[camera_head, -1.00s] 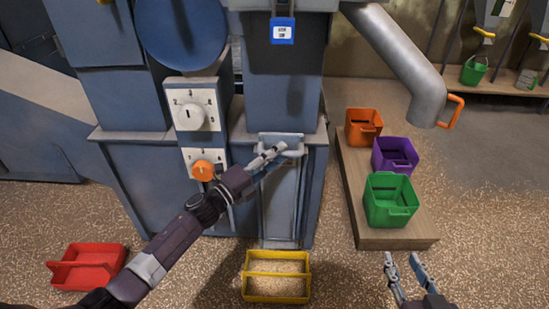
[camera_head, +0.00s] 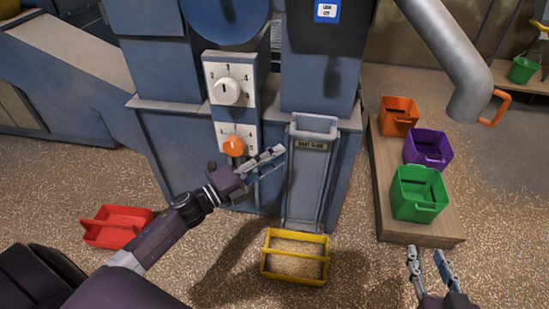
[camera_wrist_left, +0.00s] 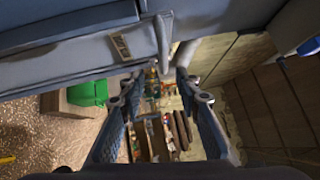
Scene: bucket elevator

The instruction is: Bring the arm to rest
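My left gripper (camera_head: 272,158) is open and empty, in front of the blue machine and just left of the slide panel (camera_head: 305,185). The panel's grey handle (camera_head: 314,128) is up at its top, apart from my fingers. In the left wrist view my left gripper (camera_wrist_left: 152,92) has its two fingers spread, with the panel's handle (camera_wrist_left: 163,42) beyond the tips. My left arm reaches in from the lower left. My right gripper (camera_head: 433,257) is open and empty at the lower right, below the wooden platform.
A yellow tray (camera_head: 295,281) with grain-like contents stands below the panel. A red tray (camera_head: 117,241) lies left. Orange (camera_head: 398,117), purple (camera_head: 427,149) and green (camera_head: 419,194) bins stand on the platform (camera_head: 425,235). An orange knob (camera_head: 234,146) is near my left gripper.

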